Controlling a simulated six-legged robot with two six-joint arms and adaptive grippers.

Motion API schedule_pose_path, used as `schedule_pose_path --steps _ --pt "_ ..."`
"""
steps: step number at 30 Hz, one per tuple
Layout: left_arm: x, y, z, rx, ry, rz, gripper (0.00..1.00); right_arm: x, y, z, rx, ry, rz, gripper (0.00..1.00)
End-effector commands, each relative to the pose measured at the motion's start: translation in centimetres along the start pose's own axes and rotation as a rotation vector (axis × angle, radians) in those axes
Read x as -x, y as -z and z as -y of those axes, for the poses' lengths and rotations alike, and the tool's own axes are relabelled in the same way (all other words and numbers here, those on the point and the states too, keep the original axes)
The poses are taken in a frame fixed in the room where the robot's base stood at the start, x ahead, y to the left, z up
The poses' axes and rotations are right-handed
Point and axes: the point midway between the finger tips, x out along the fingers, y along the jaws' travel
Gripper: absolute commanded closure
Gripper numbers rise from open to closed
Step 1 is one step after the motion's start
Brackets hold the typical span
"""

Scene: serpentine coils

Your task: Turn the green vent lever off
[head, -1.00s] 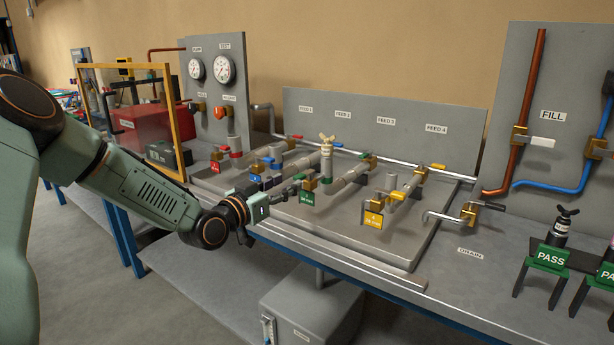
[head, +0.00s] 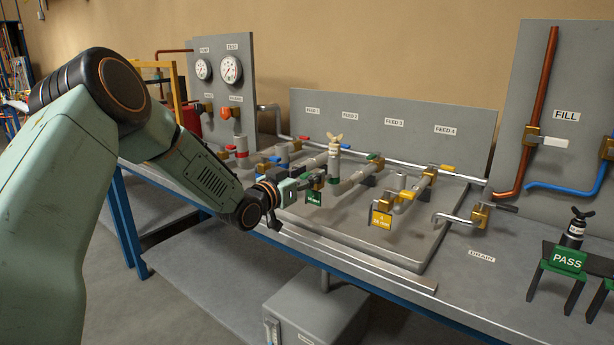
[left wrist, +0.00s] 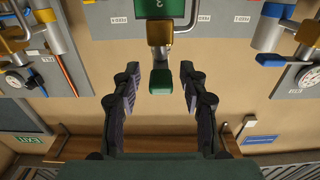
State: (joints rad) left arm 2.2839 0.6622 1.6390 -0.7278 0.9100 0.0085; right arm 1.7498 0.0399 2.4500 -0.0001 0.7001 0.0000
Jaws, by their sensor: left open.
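In the left wrist view the green vent lever (left wrist: 161,82) points in between the two fingers of my left gripper (left wrist: 160,78), with a gap on each side. Its brass valve (left wrist: 160,33) and green tag (left wrist: 172,9) are just beyond the fingertips. In the head view my left gripper (head: 302,187) is at the valve beside the green tag (head: 313,198). The gripper largely hides the lever there. The left gripper is open and has no hold on the lever. My right gripper is not in view.
A clamp-like fitting (head: 335,145) stands upright behind the green valve. A yellow-tagged valve (head: 381,219) is to the right, and blue and red ones crowd the left. The drain valve (head: 480,214) is further right. The tray's front (head: 345,238) is clear.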

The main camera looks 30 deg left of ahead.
Motion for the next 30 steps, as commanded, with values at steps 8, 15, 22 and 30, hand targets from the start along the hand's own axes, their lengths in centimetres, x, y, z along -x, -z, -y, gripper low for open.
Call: schedule_pose_path --steps 8,15,22,30 --pt "0.02 0.03 0.0 0.0 0.0 0.0 0.74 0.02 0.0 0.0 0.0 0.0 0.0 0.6" --pt "0.02 0.04 0.01 -0.001 0.0 -0.001 0.95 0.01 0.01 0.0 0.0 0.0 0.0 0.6" --pt "0.02 0.07 -0.02 -0.001 0.0 -0.001 1.0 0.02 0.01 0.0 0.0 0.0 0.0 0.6" --pt "0.0 0.08 -0.28 -0.001 0.028 -0.002 1.0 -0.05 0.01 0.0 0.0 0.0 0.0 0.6"
